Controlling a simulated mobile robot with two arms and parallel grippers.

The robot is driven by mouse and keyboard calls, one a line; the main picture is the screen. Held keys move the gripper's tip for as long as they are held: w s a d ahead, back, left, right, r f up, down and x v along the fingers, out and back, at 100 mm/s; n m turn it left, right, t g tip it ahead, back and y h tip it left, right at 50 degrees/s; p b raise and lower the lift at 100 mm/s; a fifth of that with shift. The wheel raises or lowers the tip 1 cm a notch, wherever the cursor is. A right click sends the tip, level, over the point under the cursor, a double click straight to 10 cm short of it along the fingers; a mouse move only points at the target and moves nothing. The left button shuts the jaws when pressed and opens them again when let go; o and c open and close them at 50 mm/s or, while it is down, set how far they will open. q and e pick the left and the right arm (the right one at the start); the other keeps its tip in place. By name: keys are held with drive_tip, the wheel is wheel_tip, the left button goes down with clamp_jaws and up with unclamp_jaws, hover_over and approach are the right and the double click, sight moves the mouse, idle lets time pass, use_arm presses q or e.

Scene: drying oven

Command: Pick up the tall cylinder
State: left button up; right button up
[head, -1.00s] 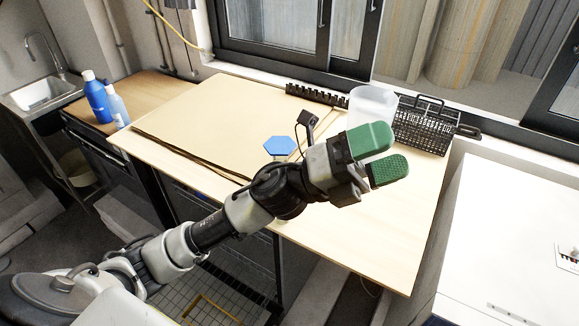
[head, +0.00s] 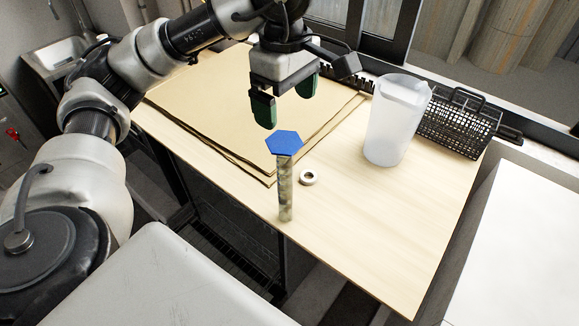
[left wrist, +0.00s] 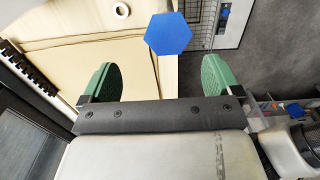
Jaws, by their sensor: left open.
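The tall cylinder (head: 285,190) stands upright near the table's front edge, with a mottled body and a blue hexagonal cap (head: 284,142). My right gripper is not in view.
A white ring (head: 308,177) lies right of the cylinder. A translucent white beaker (head: 392,125) stands farther right, with a black wire basket (head: 455,122) behind it. Brown sheets (head: 215,95) lie on the table (head: 390,230). The table's front right is clear.

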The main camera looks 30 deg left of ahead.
sight(284, 141)
use_arm(q)
drive_tip(key=f, duration=0.5)
drive_tip(key=shift+s, duration=0.2)
drive_tip(key=f+p, duration=0.1)
drive_tip(key=f, duration=0.1)
drive_tip(key=s+f, duration=0.1)
drive_tip(key=f, duration=0.1)
drive_tip(key=shift+d+f+p, duration=0.1)
drive_tip(key=shift+f+p, duration=0.05)
drive_tip(key=shift+p, duration=0.25)
drive_tip(key=shift+w+f, duration=0.15)
drive_tip(key=shift+f, duration=0.45)
drive_tip(key=c, duration=1.4)
drive_tip(key=shift+r, duration=0.1)
